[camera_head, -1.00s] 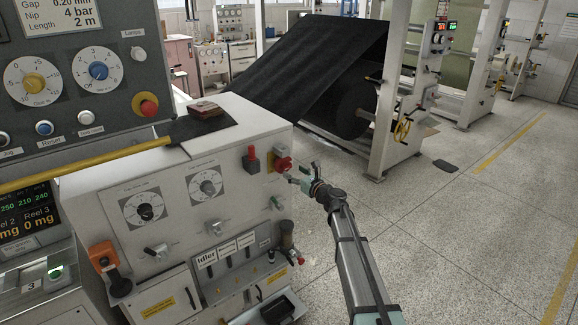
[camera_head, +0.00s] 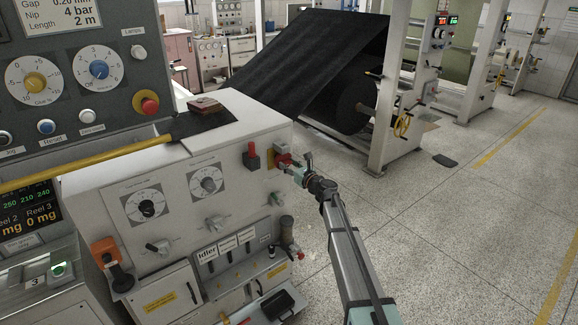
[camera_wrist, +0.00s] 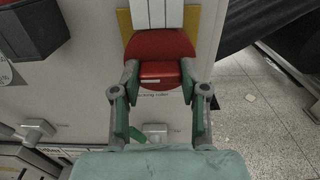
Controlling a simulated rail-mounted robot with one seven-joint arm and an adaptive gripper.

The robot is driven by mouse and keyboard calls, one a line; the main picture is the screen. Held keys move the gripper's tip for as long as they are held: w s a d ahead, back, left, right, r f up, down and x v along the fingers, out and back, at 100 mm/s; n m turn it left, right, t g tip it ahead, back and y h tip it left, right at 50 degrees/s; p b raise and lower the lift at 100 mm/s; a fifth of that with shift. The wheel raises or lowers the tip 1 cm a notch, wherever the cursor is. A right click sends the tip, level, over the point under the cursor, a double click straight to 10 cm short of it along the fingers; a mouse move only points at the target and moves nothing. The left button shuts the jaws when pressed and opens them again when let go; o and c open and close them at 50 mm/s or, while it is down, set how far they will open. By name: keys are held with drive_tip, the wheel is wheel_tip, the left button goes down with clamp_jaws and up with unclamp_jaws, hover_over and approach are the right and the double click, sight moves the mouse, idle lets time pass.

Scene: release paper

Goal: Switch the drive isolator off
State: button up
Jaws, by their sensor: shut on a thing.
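The drive isolator, a red rotary handle (camera_wrist: 160,52) on a yellow plate (camera_wrist: 124,22), fills the upper middle of the wrist view. In the head view the red isolator (camera_head: 281,153) sits at the right edge of the white cabinet's front. My gripper (camera_wrist: 160,85) has one finger on each side of the handle's red grip and is shut on it. In the head view my gripper (camera_head: 293,168) reaches the isolator from the right. The handle's far side and the exact finger contacts are partly hidden.
A red-topped dark block (camera_head: 251,157) stands out from the cabinet just left of the isolator. Small valve-like knobs (camera_head: 276,198) sit below. A black web roll (camera_head: 357,105) and a white frame post (camera_head: 387,110) stand behind.

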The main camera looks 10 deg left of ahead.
drive_tip(key=shift+f+n+b, duration=0.2)
drive_tip(key=shift+n+b, duration=0.2)
drive_tip(key=shift+b, duration=0.55)
drive_tip(key=n+b, duration=0.5)
drive_tip(key=b, duration=0.4)
drive_tip(key=n+b, duration=0.6)
drive_tip(key=b, duration=0.3)
drive_tip(key=n+b, duration=0.6)
drive_tip(key=b, duration=0.4)
drive_tip(key=shift+r, duration=0.25)
drive_tip(key=o, duration=1.1)
drive_tip(key=shift+o, duration=0.2)
